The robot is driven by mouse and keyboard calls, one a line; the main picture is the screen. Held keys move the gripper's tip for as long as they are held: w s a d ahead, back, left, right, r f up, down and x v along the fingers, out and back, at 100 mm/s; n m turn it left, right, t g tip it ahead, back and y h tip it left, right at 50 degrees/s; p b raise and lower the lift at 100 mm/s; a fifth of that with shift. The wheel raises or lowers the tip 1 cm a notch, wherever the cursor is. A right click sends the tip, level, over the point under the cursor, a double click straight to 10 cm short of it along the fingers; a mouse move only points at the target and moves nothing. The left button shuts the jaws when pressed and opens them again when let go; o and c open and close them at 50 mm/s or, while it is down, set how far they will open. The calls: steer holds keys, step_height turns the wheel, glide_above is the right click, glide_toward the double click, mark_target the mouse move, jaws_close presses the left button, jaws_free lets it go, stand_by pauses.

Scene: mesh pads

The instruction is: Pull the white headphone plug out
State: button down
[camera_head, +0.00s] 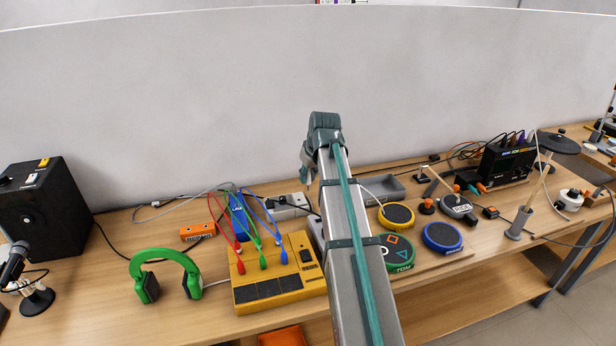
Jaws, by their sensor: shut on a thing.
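My gripper (309,172) hangs from the end of my raised arm, above the back of the table near the wall. It shows only in part, at the left of my wrist; its fingertips are hard to make out. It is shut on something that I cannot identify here. I cannot make out the white headphone plug. Green headphones (166,262) stand on the table at the left. A thin pale cable (216,282) runs from them to the left side of the yellow box (279,290). My arm hides the area right of that box.
Red, green and blue leads arch over the yellow box. A white power strip (290,206) lies behind it. Round pads, yellow (396,215), green (399,252) and blue (442,237), lie right of my arm. A black speaker (40,205) and microphone stand (37,300) are far left.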

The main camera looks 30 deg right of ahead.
steer(key=shift+r, duration=0.45)
steer(key=shift+r+p, duration=1.3)
steer(key=shift+r, duration=0.1)
